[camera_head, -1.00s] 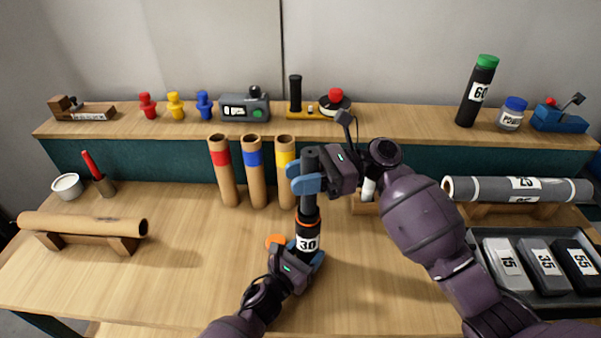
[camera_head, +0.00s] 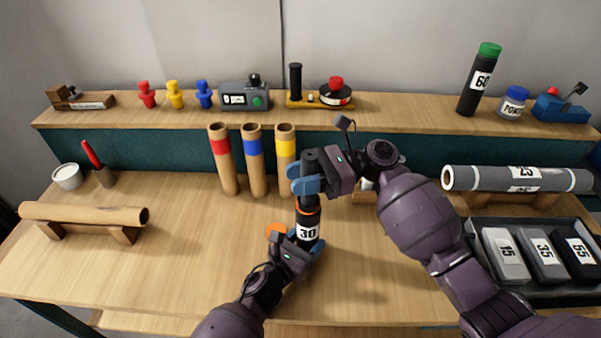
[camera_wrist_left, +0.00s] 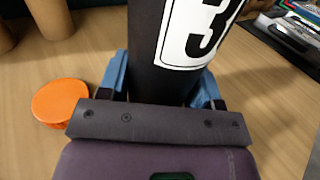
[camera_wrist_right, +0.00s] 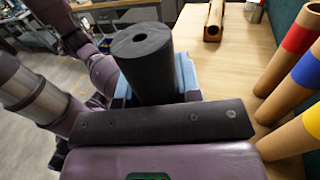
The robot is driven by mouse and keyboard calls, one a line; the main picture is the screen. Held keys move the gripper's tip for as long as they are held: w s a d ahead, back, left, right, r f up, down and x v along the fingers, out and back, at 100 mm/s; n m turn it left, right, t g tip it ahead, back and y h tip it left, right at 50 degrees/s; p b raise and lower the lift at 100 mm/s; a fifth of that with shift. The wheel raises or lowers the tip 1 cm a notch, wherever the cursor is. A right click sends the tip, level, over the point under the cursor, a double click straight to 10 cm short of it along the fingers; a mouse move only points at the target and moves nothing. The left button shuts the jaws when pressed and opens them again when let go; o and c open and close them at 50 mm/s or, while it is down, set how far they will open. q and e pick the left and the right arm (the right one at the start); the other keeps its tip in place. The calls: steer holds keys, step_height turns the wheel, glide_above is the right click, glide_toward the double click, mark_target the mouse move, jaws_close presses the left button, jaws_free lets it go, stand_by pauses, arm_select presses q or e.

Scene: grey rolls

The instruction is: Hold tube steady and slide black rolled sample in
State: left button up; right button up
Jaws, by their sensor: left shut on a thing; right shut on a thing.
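The black tube (camera_head: 308,215) stands roughly upright, with an orange rim and a "30" label. My left gripper (camera_head: 305,250) is shut around its lower part; the left wrist view shows the tube (camera_wrist_left: 160,75) between the blue fingers. The black rolled sample (camera_head: 309,157) is upright above the tube and in line with it. My right gripper (camera_head: 304,178) is shut around the roll near its top. The right wrist view shows the roll's end (camera_wrist_right: 143,44) with a small centre hole. The roll's lower end is hidden, seemingly inside the tube's mouth.
An orange cap (camera_head: 276,230) lies beside the tube. Cardboard tubes with red (camera_head: 221,148), blue (camera_head: 252,147) and yellow (camera_head: 286,147) bands stand behind. A brown roll (camera_head: 85,214) rests on a stand at left. A grey tray (camera_head: 475,243) is at right. The front-left table is clear.

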steer(key=shift+f, duration=1.45)
steer(key=o, duration=1)
steer(key=v, duration=1.2)
